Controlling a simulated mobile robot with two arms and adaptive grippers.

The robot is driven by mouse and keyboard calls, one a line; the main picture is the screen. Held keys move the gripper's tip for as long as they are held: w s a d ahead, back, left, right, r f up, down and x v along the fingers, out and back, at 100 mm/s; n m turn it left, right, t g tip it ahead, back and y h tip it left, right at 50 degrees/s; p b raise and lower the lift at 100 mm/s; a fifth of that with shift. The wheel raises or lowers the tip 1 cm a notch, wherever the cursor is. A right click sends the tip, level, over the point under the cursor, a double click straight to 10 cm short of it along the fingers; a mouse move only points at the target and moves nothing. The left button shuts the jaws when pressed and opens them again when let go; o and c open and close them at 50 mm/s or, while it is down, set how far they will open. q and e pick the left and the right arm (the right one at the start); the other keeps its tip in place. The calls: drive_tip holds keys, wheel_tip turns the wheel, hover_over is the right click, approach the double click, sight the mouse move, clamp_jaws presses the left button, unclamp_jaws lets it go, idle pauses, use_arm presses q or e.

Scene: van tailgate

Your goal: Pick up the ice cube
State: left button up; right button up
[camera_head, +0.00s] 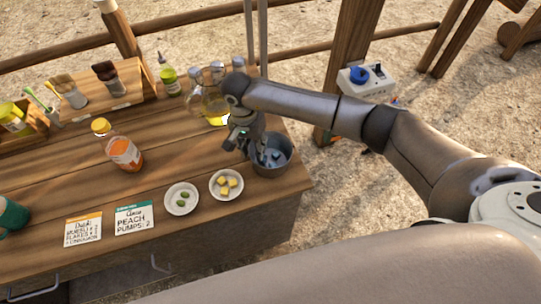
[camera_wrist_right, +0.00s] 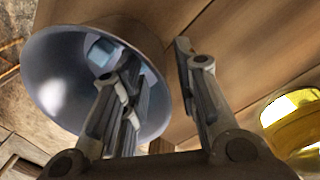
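The grey metal bucket (camera_head: 284,172) stands near the right end of the wooden table. A pale, bluish ice cube (camera_wrist_right: 101,52) lies inside it in the right wrist view, partly behind a finger. The bucket's shiny inner wall (camera_wrist_right: 60,85) also shows there. My right gripper (camera_head: 251,149) is over the bucket's left side, pointing down. One finger overlaps the bucket opening and the other shows beyond the rim; contact is unclear. My left gripper is not in view.
A plate with yellow cubes (camera_head: 226,185) and a plate with green pieces (camera_head: 182,199) stand left of the bucket. Glass bottles (camera_head: 215,108) stand close behind my gripper. An orange bottle (camera_head: 124,152) and two recipe cards (camera_head: 134,218) are farther left.

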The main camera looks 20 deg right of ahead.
clamp_jaws()
drive_tip(key=shift+r, duration=0.15)
drive_tip(key=shift+w+r, duration=0.1)
drive_tip(key=shift+r, duration=0.55)
drive_tip(key=s+a+r+b, duration=0.6)
drive_tip(key=s+a+r, duration=0.2)
drive_tip(key=s+r, duration=0.3)
drive_tip(key=shift+a+r, duration=0.25)
drive_tip(key=shift+a, duration=0.05)
